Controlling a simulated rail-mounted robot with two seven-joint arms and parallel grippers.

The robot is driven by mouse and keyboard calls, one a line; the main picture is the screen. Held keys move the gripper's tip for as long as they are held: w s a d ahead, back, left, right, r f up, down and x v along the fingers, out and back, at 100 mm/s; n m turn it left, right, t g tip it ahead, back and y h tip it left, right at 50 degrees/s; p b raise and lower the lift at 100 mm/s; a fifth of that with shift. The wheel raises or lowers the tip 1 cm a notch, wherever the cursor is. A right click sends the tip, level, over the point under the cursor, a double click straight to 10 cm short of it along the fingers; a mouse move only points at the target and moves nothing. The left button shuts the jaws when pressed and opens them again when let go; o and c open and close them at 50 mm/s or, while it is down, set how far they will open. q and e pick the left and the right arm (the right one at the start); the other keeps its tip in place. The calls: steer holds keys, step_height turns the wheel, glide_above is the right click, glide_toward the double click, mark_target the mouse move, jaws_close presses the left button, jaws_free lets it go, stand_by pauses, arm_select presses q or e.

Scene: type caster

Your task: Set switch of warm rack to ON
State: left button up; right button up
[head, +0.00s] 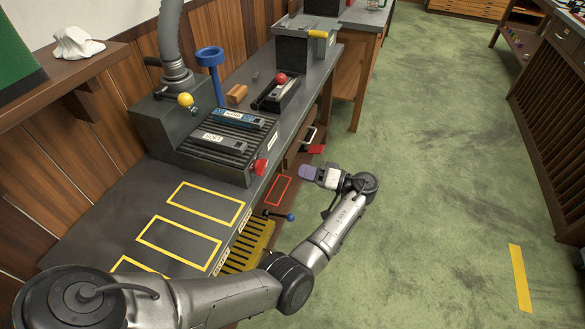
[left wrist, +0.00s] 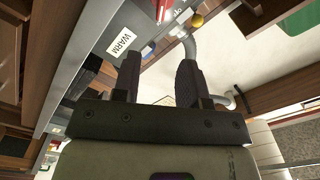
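The warm rack (head: 207,155) is a dark grey ridged box on the bench, with metal pieces labelled HARD and SOFT on top. Its red switch (head: 261,167) is on the side facing the aisle, near the front corner; I cannot tell its position. The left wrist view shows a WARM label (left wrist: 122,42) and the red switch (left wrist: 163,10) at the top edge, beyond the fingers. My left gripper (head: 308,172) is out over the aisle, to the right of the switch and apart from it. Its two fingers (left wrist: 158,80) are spread with nothing between them. My right gripper is not in view.
The bench (head: 110,215) has yellow outlined areas. A blue-knobbed lever (head: 290,217) and yellow grille (head: 240,258) are low on its front. A red-knobbed device (head: 280,78) and blue funnel (head: 210,57) stand farther back.

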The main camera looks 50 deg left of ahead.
arm_select(q)
steer(key=shift+v, duration=0.95)
steer(key=s+d+f+m+t+h+p, duration=0.3)
steer(key=s+f+t+p, duration=0.25)
steer(key=s, duration=0.25)
steer(key=s+d+f+m+t+h+p, duration=0.3)
steer(key=s+f+m+t+h+p, duration=0.1)
steer(key=s+f+p, duration=0.3)
steer(key=s+d+r+m+t+h, duration=0.2)
steer(key=s+d+r+m+h, duration=0.25)
steer(key=s+d, duration=0.35)
steer(key=s+d+r+m+t+h, duration=0.2)
steer(key=s+d+r+m+h, duration=0.3)
steer(key=s, duration=0.4)
step_height(320, 180, up, 39)
steer(key=n+y+p, duration=0.1)
steer(key=p, duration=3.6)
steer(key=shift+f, duration=0.15)
